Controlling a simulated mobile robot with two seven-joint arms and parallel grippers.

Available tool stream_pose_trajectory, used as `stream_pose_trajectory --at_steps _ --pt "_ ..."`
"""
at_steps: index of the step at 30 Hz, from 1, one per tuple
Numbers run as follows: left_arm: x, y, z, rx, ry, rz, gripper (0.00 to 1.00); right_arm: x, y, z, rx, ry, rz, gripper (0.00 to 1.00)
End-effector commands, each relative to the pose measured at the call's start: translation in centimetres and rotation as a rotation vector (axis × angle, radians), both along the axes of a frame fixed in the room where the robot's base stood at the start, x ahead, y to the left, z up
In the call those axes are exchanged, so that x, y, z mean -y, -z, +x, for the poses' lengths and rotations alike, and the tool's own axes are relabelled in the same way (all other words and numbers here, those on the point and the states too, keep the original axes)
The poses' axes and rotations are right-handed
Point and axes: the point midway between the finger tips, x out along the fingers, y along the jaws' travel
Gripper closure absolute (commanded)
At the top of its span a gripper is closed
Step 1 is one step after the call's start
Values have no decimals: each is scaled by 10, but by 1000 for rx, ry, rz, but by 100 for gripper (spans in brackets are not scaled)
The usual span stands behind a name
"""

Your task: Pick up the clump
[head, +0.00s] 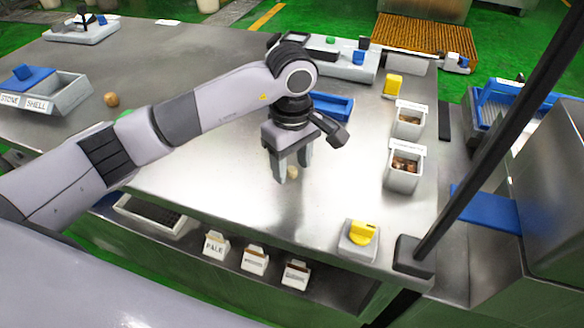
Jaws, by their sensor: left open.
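A small tan clump (293,172) lies on the metal table, partly hidden by my gripper. My left gripper (292,178) points down over it with its fingers apart. The clump shows between and just behind the fingertips; I cannot tell whether they touch it. Another small brown lump (111,100) lies on the table at the left, near a tray labelled stone and shell (65,92). My right gripper is not in view.
Two white bins with brown pieces, a far one (409,127) and a near one (403,180), stand at the table's right. A blue tray (332,106) lies behind my gripper. Bare tabletop surrounds the gripper's front.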

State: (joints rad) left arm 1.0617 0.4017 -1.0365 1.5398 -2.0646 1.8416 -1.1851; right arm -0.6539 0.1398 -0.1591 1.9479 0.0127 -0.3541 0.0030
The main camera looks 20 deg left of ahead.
Motion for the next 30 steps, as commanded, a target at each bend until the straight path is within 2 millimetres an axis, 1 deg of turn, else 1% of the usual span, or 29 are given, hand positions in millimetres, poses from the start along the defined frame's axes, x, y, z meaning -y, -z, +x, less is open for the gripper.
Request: stream_pose_trajectory --at_steps 3,8,9,11,12,13,14,25,28,30 --pt "0 6 0 1 1 -1 47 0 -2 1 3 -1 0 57" --pt "0 6 0 1 1 -1 47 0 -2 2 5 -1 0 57" --pt "0 6 0 1 1 -1 50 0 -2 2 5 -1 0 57" --pt "0 6 0 1 1 -1 70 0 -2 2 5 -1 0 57" --pt "0 6 0 1 1 -1 83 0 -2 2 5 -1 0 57" --pt "0 6 0 1 1 -1 93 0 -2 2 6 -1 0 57" --pt "0 6 0 1 1 -1 100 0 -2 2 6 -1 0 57" --pt "0 4 0 2 0 0 100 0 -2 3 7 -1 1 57" --pt "0 -2 1 3 0 -1 100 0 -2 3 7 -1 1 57" --pt "0 -9 1 4 0 -1 100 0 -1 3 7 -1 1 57"
